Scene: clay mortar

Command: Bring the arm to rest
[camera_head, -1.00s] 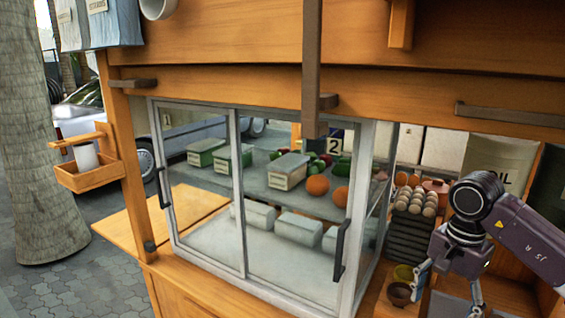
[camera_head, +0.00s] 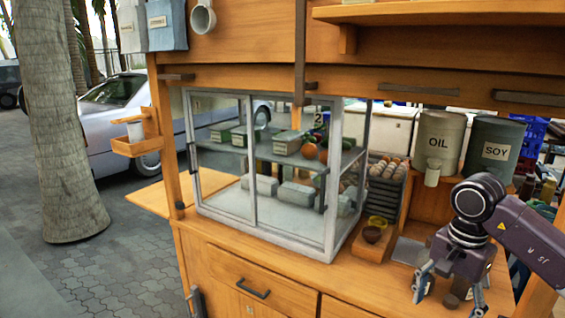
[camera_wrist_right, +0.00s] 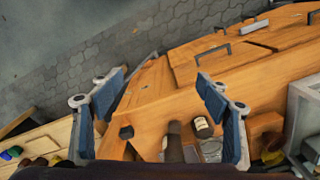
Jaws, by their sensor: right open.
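My right gripper (camera_head: 450,292) is at the right of the head view, pointing down over the right end of the wooden counter (camera_head: 290,262). Its two fingers are apart, and they also show spread in the right wrist view (camera_wrist_right: 160,95). Nothing is clamped between them. A small dark brown bowl (camera_head: 372,234), perhaps the clay mortar, stands on the counter left of the gripper, apart from it. A dark upright piece (camera_wrist_right: 175,143) shows below the fingers in the wrist view; I cannot tell what it is. My left gripper is not in view.
A glass display case (camera_head: 265,205) stands on the counter left of the bowls. An egg rack (camera_head: 386,168) and the OIL (camera_head: 437,142) and SOY (camera_head: 494,151) containers stand behind. Paving lies left of the stall.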

